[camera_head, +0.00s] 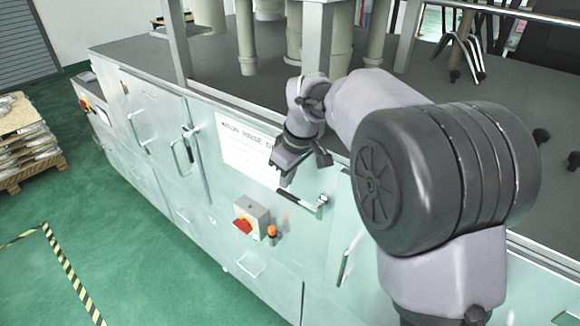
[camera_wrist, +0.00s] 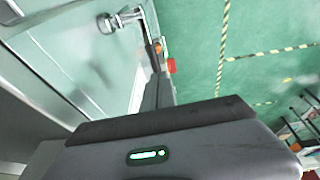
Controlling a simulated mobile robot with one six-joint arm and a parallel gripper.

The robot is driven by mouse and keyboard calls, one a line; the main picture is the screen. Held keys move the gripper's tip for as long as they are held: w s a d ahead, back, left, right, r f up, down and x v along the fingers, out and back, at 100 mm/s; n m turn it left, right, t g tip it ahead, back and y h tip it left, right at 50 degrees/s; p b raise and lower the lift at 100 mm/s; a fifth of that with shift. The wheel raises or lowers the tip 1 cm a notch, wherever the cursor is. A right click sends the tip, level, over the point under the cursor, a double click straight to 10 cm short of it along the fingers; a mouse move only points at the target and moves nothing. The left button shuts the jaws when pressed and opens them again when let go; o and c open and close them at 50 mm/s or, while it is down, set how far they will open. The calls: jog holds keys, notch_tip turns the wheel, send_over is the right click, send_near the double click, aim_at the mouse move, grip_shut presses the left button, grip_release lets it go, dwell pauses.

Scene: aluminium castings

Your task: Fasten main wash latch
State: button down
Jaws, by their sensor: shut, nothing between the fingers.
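A metal lever latch (camera_head: 306,201) sits on the pale front panel of a long machine, below a white label (camera_head: 248,150) whose print I cannot read surely. It lies nearly level, slightly tilted. In the wrist view the latch (camera_wrist: 124,18) shows at the top, its lever running down toward my fingers. My gripper (camera_head: 285,181) is shut and empty, pointing down beside the lever's left end. In the wrist view my gripper (camera_wrist: 156,88) has its tips close to the lever; I cannot tell whether they touch.
A grey box with a red switch (camera_head: 242,226) and an orange lamp (camera_head: 272,232) stick out below the latch. Another handle (camera_head: 184,148) is farther left on the panel. A pallet stack (camera_head: 28,142) stands at far left. The green floor (camera_head: 130,230) before the machine is clear.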

aim_at(287, 194)
jog(key=shift+w+d+f, duration=0.1)
jog(key=shift+d+f, duration=0.05)
jog(key=shift+f, duration=0.6)
jog(key=shift+w+d+f, duration=0.1)
jog(key=shift+d+f, duration=0.05)
jog(key=shift+f, duration=0.6)
jog(key=shift+a+r+p, duration=0.1)
jog(key=shift+p, duration=0.6)
